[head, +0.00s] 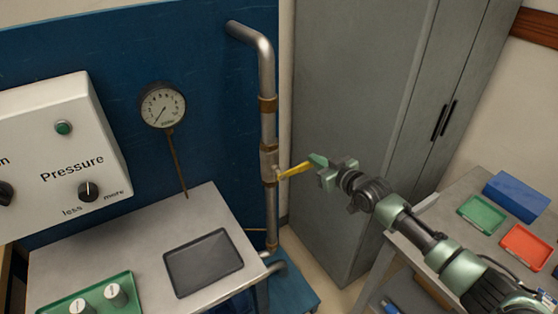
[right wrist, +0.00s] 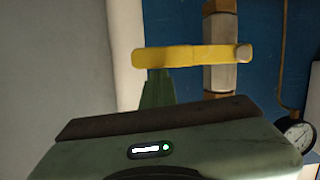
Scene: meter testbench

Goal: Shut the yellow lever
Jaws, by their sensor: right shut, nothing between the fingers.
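The yellow lever (head: 295,170) sticks out to the right from the valve on the upright metal pipe (head: 268,125). It slants slightly upward toward its free end in the head view. My right gripper (head: 316,163) is shut, with its tip at the lever's free end. In the right wrist view the yellow lever (right wrist: 190,56) lies across the picture, and the shut fingers (right wrist: 158,90) are close to its left end. I cannot tell whether they touch it. My left gripper is in neither view.
A round gauge (head: 162,105) and a white Pressure panel (head: 75,150) are on the left. A bench (head: 120,245) carries a dark tray (head: 203,263). A grey cabinet (head: 350,90) stands behind my right arm. A right-hand table holds a green tray (head: 481,214), a red tray (head: 526,247) and a blue box (head: 517,196).

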